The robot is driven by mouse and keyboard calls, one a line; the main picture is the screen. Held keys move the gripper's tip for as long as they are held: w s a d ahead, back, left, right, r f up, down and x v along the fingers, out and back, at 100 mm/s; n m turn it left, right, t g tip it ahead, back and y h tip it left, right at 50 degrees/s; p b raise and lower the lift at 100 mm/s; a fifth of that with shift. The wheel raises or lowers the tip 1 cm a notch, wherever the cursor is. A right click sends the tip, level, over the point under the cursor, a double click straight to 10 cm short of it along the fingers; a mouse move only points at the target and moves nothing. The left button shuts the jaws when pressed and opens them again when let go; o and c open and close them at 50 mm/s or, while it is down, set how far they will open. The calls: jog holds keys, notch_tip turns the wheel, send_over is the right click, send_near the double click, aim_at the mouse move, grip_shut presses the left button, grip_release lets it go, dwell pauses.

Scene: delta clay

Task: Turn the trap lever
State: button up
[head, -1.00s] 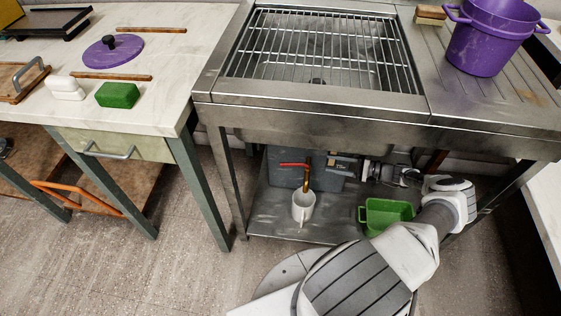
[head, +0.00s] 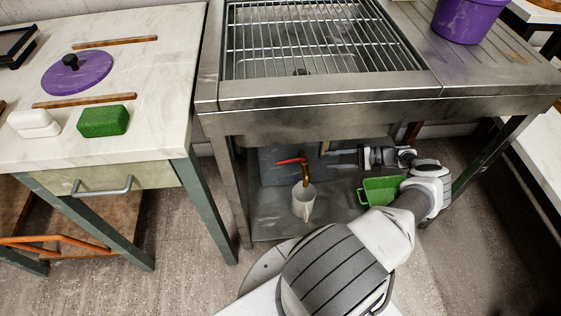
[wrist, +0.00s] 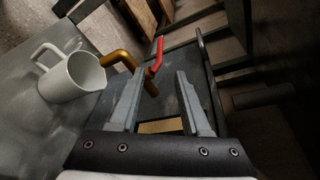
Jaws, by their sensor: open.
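The red trap lever (head: 291,161) sits atop a brass pipe (head: 306,172) under the steel sink. In the wrist view the lever (wrist: 157,55) rises just beyond the fingertips, and the brass pipe (wrist: 122,60) bends to its left. My gripper (head: 333,158) reaches in from the right under the sink, its fingers pointing left toward the pipe. In the wrist view my gripper (wrist: 158,78) is open, with nothing held between its fingers.
A green bin (head: 382,190) stands on the lower shelf (head: 260,222), close below my wrist. The sink's front edge (head: 320,120) hangs above my arm, and a sink leg (head: 225,190) stands at left. A grey box (head: 275,174) lies behind the pipe.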

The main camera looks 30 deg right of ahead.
aim_at(285, 161)
jog(key=x, duration=1.7)
jog(key=shift+a+b, duration=0.2)
jog(key=shift+b, duration=0.15)
grip_shut()
jog(key=shift+d, duration=0.1)
dwell(0.5)
